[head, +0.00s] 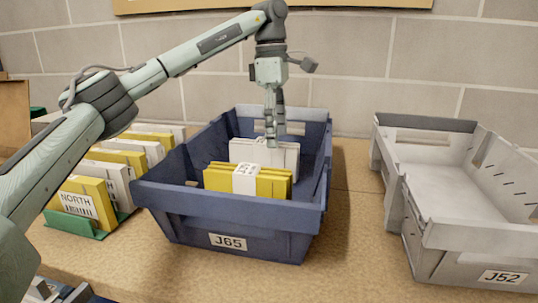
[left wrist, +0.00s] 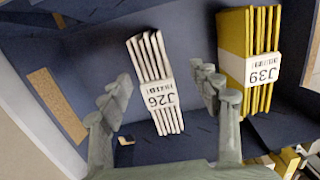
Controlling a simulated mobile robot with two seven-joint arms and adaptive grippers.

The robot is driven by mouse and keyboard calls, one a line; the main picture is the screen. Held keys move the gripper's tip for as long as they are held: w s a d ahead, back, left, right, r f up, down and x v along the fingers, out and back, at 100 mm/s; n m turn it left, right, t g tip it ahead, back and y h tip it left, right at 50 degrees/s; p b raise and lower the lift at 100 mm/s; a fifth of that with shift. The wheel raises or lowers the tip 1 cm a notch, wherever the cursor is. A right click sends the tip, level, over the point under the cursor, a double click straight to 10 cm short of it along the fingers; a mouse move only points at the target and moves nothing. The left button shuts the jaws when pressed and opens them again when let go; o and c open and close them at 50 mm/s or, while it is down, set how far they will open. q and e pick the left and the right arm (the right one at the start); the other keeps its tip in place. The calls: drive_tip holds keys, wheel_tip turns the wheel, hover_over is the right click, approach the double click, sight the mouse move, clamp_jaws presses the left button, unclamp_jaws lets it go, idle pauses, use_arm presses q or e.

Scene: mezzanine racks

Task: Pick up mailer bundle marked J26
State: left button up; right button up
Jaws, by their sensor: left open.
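The mailer bundle marked J26 (left wrist: 157,92) is a stack of white mailers with a white label band. It stands inside the blue tote J65 (head: 228,241); in the head view the white bundle (head: 283,153) is behind the yellow one, partly hidden. My left gripper (head: 275,135) points down over the tote at the white bundle. It is open and empty; in the left wrist view the bundle shows between its two fingers. I cannot tell how far the fingertips are above it. My right gripper is not in view.
A grey tote J52 (head: 433,262) stands at right. Yellow and white mailers (head: 87,200) in a green rack, labelled NORTH, are at left.

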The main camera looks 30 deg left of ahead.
sight(265, 161)
use_arm(q)
drive_tip(key=a, duration=0.1)
drive_tip(key=a+f+y, duration=0.1)
drive_tip(key=shift+w+a+n, duration=0.15)
drive_tip(key=shift+a+n, duration=0.15)
drive_tip(key=shift+a, duration=0.05)
wheel_tip(265, 161, down, 2)
drive_tip(key=shift+a+f, duration=0.2)
drive_tip(key=shift+f, duration=2.5)
drive_tip(key=c, duration=1.3)
